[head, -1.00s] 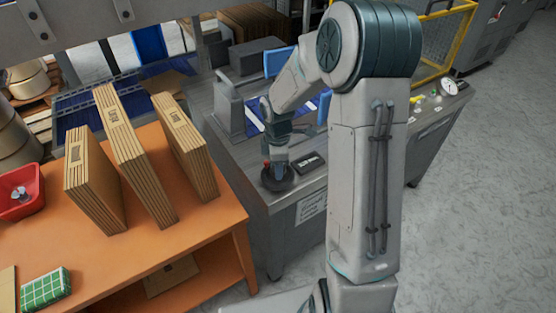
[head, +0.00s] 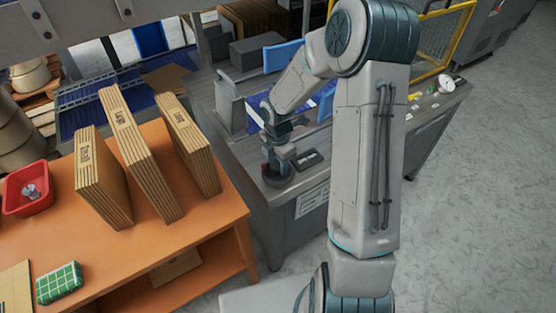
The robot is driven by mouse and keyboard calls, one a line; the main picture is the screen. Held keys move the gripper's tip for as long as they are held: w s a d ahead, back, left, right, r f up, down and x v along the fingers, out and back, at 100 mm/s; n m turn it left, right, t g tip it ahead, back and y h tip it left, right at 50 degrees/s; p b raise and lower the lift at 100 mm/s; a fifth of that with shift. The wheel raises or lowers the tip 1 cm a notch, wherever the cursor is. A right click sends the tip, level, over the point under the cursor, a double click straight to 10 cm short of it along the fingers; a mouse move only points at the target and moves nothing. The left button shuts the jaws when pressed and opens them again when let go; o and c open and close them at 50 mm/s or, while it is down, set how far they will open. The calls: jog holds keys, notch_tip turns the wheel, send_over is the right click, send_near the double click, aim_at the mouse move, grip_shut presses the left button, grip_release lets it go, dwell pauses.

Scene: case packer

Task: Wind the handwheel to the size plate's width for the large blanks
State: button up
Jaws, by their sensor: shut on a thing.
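The handwheel (head: 275,182) is a small dark disc lying flat on the near corner of the grey machine top. My gripper (head: 279,162) reaches down over it and is shut on its crank knob; the fingers hide the knob. A small black readout (head: 308,159) sits just right of the wheel; its figures are too small to read. A white printed plate (head: 312,200) is on the machine's front face below; its text is not legible. Blank stacks stand on the orange table, one marked Large (head: 136,155) and one marked Small (head: 102,177).
A third stack (head: 189,145) stands beside them on the orange table (head: 205,221). A yellow guard frame (head: 440,45) and a gauge (head: 445,85) are at right. Floor at right is clear.

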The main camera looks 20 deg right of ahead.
aim_at(278, 164)
jog(key=shift+w, duration=0.1)
jog(key=o, duration=1)
jog(key=shift+r, duration=0.1)
notch_tip(278, 164, up, 14)
jog(key=shift+p, duration=0.45)
